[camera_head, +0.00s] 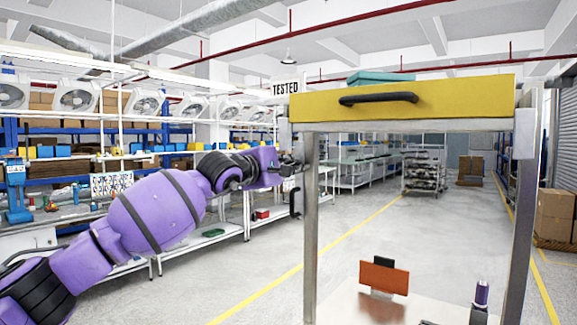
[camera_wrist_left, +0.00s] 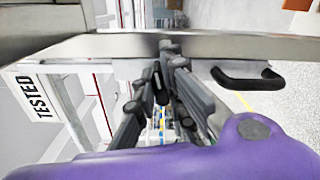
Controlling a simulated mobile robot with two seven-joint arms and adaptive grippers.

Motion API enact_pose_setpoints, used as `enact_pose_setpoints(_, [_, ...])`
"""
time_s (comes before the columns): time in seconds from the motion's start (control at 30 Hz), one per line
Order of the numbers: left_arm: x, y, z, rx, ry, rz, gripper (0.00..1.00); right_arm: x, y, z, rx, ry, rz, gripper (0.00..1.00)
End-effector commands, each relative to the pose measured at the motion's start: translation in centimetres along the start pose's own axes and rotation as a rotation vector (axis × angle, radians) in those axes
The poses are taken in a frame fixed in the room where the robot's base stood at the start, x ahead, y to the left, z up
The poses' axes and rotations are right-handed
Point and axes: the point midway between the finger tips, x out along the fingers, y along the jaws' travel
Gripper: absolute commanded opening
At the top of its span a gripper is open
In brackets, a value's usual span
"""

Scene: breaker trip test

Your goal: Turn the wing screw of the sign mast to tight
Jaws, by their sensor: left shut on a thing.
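The "TESTED" sign (camera_head: 286,88) stands at the left side of a cart with a yellow drawer front (camera_head: 450,98). The sign (camera_wrist_left: 38,97) also shows in the left wrist view, turned on its side. My left gripper (camera_head: 290,166) is at the cart's left side, below the sign, beside the metal post. In the left wrist view the fingers (camera_wrist_left: 167,72) are closed together just under the cart's metal edge, on a small dark part that I take to be the wing screw. The fingers mostly hide it, so its angle cannot be told. My right gripper is not in view.
The cart's metal post (camera_head: 311,230) stands close to my left gripper. A black drawer handle (camera_head: 379,98) juts out in front. An orange block (camera_head: 384,276) and a purple-and-black object (camera_head: 481,295) are on the lower shelf. Workbenches line the left; the floor (camera_head: 250,275) between is clear.

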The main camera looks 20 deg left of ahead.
Motion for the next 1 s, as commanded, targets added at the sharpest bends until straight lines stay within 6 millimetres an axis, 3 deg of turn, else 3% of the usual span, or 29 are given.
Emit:
enact_pose_setpoints(0.2, [0.0, 0.0, 0.0, 0.156, 0.000, -0.001, 0.00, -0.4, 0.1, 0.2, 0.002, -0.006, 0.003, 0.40])
enact_pose_setpoints(0.47, [0.0, -0.1, 0.0, 0.175, 0.000, -0.002, 0.00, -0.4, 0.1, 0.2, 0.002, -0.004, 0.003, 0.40])
enact_pose_setpoints(0.7, [0.0, 0.0, 0.1, 0.343, -0.001, -0.001, 0.00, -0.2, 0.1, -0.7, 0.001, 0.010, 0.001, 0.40])
enact_pose_setpoints(1.0, [0.0, 0.0, 0.0, 0.385, 0.000, -0.001, 0.00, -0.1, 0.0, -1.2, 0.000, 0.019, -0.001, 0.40])
